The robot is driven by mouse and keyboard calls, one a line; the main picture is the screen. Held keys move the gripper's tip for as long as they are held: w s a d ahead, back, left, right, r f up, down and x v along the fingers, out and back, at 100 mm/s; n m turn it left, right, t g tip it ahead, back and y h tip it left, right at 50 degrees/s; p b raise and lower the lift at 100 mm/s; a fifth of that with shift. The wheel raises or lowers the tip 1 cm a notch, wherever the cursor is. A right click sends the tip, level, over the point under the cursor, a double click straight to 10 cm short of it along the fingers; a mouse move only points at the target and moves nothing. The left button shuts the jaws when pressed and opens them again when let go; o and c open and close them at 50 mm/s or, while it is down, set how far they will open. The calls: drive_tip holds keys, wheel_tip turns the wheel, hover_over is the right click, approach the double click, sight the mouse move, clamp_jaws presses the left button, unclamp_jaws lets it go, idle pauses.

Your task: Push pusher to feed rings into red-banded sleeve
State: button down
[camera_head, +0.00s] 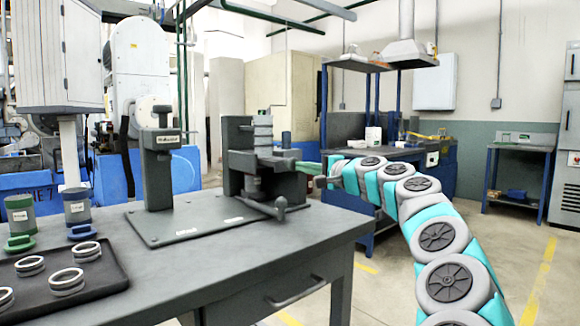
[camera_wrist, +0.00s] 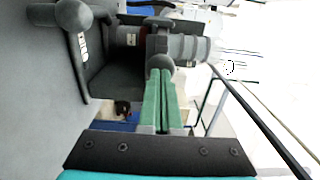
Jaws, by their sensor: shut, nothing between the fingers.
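My gripper (camera_head: 309,167) is at the right side of the dark fixture on the bench, its green fingers closed together. In the wrist view the shut fingers (camera_wrist: 159,98) point at a grey rounded knob (camera_wrist: 160,62), which looks like the pusher's end. The fingertips are at or very near it; I cannot tell whether they touch. In the head view the pusher (camera_head: 281,160) sticks out toward the fingers. A stack of grey rings (camera_head: 262,133) stands above it. In the wrist view a dark cylinder with a small red mark (camera_wrist: 128,36), possibly the red-banded sleeve, sits in the fixture.
A lever handle (camera_head: 281,207) juts out at the fixture's front, below my gripper. A dark post (camera_head: 161,165) stands left on the base plate. Green-banded (camera_head: 20,215) and blue-banded (camera_head: 77,207) cups and a ring tray (camera_head: 115,277) are at the left.

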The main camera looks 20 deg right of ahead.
drive_tip(key=v, duration=0.4)
drive_tip(key=shift+s+d+b, duration=0.1)
drive_tip(key=shift+s+b, duration=0.1)
drive_tip(key=shift+b, duration=0.2)
idle(0.9)
